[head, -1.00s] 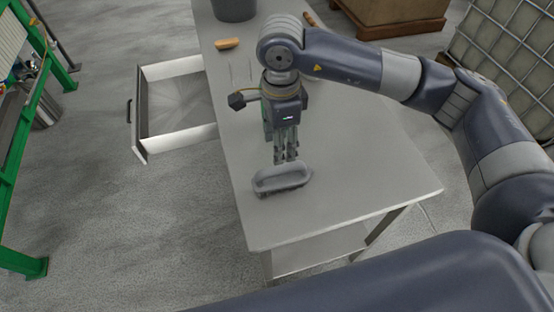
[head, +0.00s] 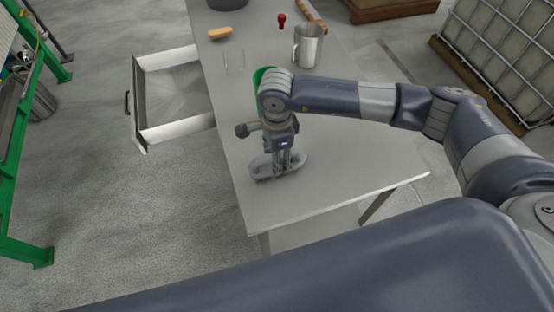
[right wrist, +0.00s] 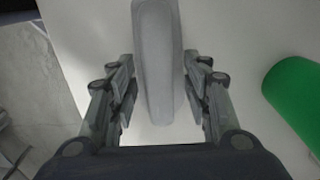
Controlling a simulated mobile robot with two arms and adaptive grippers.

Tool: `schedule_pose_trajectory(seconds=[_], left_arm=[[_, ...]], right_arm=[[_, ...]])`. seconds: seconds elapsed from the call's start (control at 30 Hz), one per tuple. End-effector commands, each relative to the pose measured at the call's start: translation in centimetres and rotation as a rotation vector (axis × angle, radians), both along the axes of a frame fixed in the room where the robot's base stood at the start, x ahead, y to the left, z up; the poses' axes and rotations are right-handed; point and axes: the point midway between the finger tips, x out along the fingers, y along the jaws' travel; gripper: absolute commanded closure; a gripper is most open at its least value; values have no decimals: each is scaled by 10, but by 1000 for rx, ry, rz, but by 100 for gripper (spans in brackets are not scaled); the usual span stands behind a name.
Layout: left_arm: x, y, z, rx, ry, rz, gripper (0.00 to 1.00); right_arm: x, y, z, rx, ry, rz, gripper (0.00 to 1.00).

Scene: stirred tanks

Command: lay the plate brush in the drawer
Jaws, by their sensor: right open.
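A grey oblong piece with a raised handle, which I take for the plate brush (head: 261,169), lies on the table near its front left edge. My right gripper (head: 285,163) points down over it. In the right wrist view the grey handle (right wrist: 157,60) runs between the two spread fingers (right wrist: 160,90), with a gap on each side. The gripper is open and hides part of the brush in the head view. The drawer (head: 178,131) is pulled out at the table's left side and looks empty. My left gripper is out of view.
On the table (head: 350,178) stand a metal jug (head: 308,46), clear glasses (head: 234,64), an orange-tan block (head: 220,33) and a small red item (head: 281,20). A green cylinder (right wrist: 296,92) is close to the right gripper. The table's front right is clear.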

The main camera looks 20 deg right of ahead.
Motion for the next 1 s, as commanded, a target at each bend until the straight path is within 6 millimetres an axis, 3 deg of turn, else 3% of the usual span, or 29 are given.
schedule_pose_trajectory(seconds=[0.1, 0.3, 0.77, 1.0], left_arm=[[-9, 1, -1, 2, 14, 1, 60], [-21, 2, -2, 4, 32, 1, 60], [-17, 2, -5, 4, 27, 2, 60], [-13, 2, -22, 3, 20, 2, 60]], right_arm=[[0, 0, 0, 0, 0, 0, 55], [0, 0, 0, 0, 1, 0, 100], [0, 0, 4, 0, 0, 0, 100], [2, 0, 27, 1, -5, 1, 100]])
